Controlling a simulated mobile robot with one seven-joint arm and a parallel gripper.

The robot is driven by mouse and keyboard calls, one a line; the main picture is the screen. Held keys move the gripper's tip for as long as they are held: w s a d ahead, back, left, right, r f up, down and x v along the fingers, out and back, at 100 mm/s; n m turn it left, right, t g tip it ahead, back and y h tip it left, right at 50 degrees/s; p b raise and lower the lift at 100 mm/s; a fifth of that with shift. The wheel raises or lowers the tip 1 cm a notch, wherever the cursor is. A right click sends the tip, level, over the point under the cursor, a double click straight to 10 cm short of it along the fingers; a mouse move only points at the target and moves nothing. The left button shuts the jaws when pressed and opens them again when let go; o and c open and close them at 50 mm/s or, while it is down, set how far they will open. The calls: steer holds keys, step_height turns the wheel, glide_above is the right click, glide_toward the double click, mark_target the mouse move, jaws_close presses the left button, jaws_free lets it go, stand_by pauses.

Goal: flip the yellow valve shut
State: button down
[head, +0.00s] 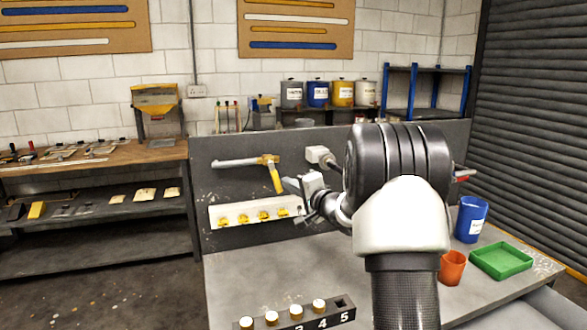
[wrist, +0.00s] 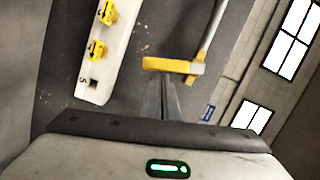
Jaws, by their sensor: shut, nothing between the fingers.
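The yellow valve (head: 268,160) sits on the right end of a grey pipe on the upright grey panel. Its yellow lever (head: 276,180) hangs down, crosswise to the level pipe. In the wrist view the lever (wrist: 165,64) points left from the pipe's end, just beyond my fingertips. My gripper (head: 290,186) is shut and empty, close to the right of the lever in the head view. Its narrow fingers also show in the wrist view (wrist: 166,82). I cannot tell whether they touch the lever.
A white strip (head: 222,220) with several yellow pieces is mounted below the valve. On the bench stand a numbered black rack (head: 345,314), an orange cup (head: 452,268), a blue container (head: 471,220) and a green tray (head: 502,261). The bench middle is clear.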

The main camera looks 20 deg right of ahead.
steer(key=shift+a+f+m+p, duration=0.3)
steer(key=shift+a+m+p, duration=0.15)
steer(key=shift+m, duration=0.25)
steer(key=shift+a+f+m+p, duration=0.25)
steer(key=shift+a+m+p, duration=0.2)
steer(key=shift+m, duration=0.25)
steer(key=shift+s, duration=0.1)
